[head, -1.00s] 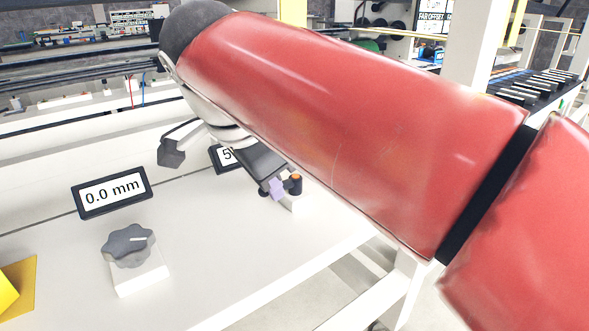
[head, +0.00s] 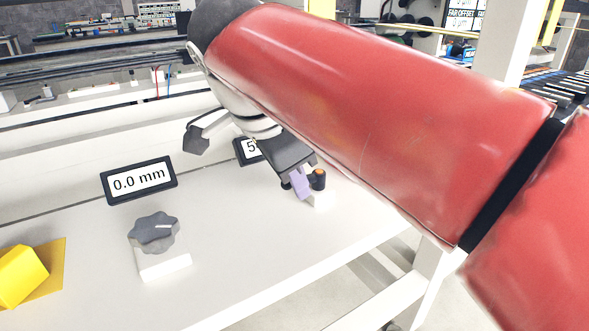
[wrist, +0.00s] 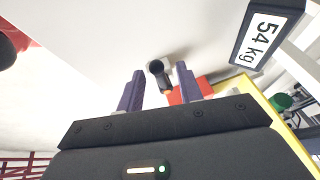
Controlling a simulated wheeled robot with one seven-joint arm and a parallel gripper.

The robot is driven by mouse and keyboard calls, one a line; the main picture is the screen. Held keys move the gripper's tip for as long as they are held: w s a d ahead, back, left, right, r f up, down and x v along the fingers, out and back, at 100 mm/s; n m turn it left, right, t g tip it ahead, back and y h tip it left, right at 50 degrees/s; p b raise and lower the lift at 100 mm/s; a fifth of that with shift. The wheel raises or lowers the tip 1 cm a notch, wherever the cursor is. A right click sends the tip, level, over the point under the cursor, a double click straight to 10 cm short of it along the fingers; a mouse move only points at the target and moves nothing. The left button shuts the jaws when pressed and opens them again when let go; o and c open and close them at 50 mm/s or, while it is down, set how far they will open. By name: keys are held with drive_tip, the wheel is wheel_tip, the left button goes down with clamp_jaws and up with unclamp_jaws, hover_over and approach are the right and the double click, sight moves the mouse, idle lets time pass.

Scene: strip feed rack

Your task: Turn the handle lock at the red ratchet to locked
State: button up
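The handle lock appears as a small dark lever with an orange end (head: 318,180), on a white mount near the table's front edge. In the wrist view, the dark lever (wrist: 157,72) lies in the gap between my two purple fingers, pointing toward the gripper. My gripper (wrist: 159,85) is open, with no finger seen touching the lever. In the head view, one purple finger of my gripper (head: 300,184) shows just left of the lever; my arm hides much of the rest. A red part (wrist: 180,97), perhaps the red ratchet, shows by the right finger.
A grey knob (head: 154,232) on a white block and a 0.0 mm display (head: 138,181) stand to the left. A yellow block (head: 20,277) is at lower left. A 54 kg display (wrist: 265,32) is close to the gripper. White tabletop between them is clear.

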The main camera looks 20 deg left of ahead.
drive_tip(key=v, duration=0.8)
idle(0.4)
